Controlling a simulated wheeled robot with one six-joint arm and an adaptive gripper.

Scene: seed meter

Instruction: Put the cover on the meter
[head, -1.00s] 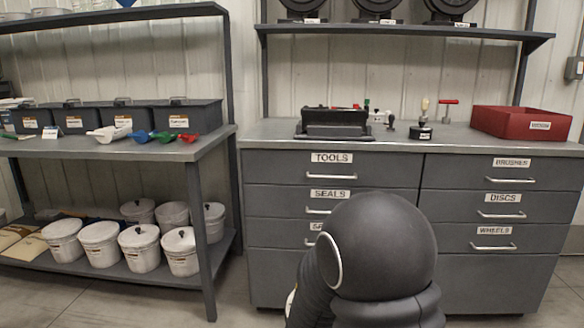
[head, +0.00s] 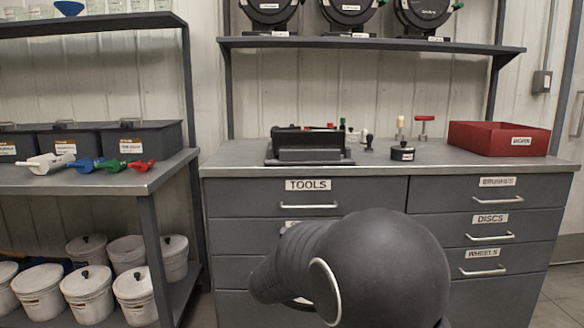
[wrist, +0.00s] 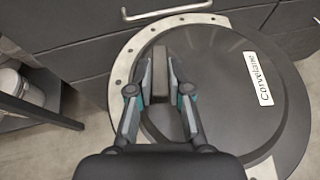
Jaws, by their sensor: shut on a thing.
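In the wrist view a large round dark cover (wrist: 225,75) with a white label fills the right and middle. A pale rim with small holes shows along its left edge. My gripper (wrist: 160,82) is shut on the grey raised grip of the cover, in front of the drawers. In the head view my arm hides the gripper and the cover. A black unit (head: 308,145), which may be the meter, sits on a dark base on the bench. I cannot make out its details.
The bench (head: 400,172) over the drawers (head: 490,226) also holds a red bin (head: 498,139), a stamp-like tool (head: 402,150) and small tools. Round black units (head: 345,12) stand on the shelf above. A rack at left holds scoops (head: 88,164), dark boxes and white buckets (head: 88,290).

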